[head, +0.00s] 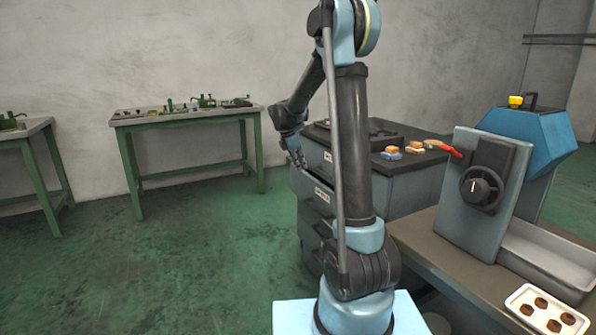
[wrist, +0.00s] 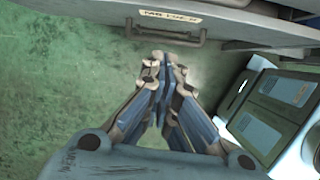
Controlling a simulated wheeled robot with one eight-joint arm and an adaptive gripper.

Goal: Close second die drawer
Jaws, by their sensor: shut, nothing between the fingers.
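The grey die cabinet (head: 407,168) stands behind my arm, and its drawer fronts face left. The second drawer (head: 311,192), with a pale label, appears to stick out to the left below the top drawer (head: 327,158). My arm hides part of the cabinet's front. My gripper (head: 299,163) is shut and empty, close to the upper part of the drawer fronts. In the wrist view, the shut fingertips (wrist: 161,60) point toward a labelled drawer front with a dark bar handle (wrist: 160,35). Contact cannot be told.
Small blocks (head: 391,153) and a red-handled tool (head: 443,148) lie on the cabinet top. At right, a bench (head: 440,250) carries a blue machine (head: 485,195) and a tray of parts (head: 525,297). Green-legged tables (head: 185,118) stand by the wall. The floor at left is clear.

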